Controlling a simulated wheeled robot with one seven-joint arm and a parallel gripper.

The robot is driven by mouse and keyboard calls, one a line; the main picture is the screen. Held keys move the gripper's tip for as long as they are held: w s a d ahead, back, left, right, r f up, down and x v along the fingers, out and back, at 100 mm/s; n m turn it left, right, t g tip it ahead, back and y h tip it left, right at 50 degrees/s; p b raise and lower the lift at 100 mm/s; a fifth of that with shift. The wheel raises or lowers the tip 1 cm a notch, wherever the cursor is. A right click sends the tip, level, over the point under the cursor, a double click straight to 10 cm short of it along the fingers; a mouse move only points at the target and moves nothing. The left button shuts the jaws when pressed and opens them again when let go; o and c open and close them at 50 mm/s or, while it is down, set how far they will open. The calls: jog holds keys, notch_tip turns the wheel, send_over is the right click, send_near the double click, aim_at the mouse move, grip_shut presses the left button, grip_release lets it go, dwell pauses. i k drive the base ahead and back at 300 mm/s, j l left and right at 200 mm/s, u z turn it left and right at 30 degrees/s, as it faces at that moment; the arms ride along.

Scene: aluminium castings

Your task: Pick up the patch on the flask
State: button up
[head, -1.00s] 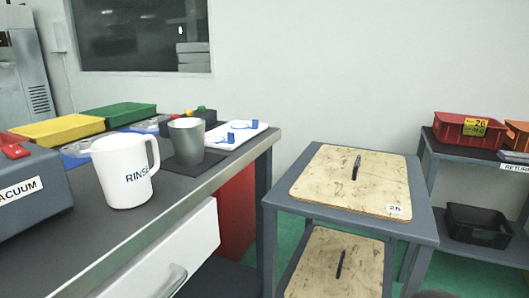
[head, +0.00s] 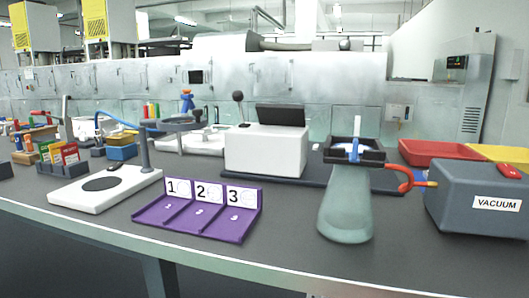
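A pale green, frosted flask (head: 345,212) stands upright on the dark bench, right of the middle in the head view. A black square holder (head: 371,157) sits on its mouth. In the holder there is a small whitish surface and a blue piece (head: 354,150), with a white upright piece (head: 357,128) rising above. I cannot tell which of these is the patch. My gripper is not in view.
An orange-red hose (head: 405,178) joins the flask to the grey VACUUM box (head: 478,197). A purple tray numbered 1, 2, 3 (head: 197,222) and a white machine (head: 266,150) stand to the left. Bare bench lies between the tray and the flask.

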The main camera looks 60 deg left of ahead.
aim_at(354, 150)
jog(key=u, duration=2.05)
jog(key=i+j, duration=0.1)
jog(key=j, duration=0.65)
jog(key=i+z, duration=0.05)
jog(key=i, duration=0.05)
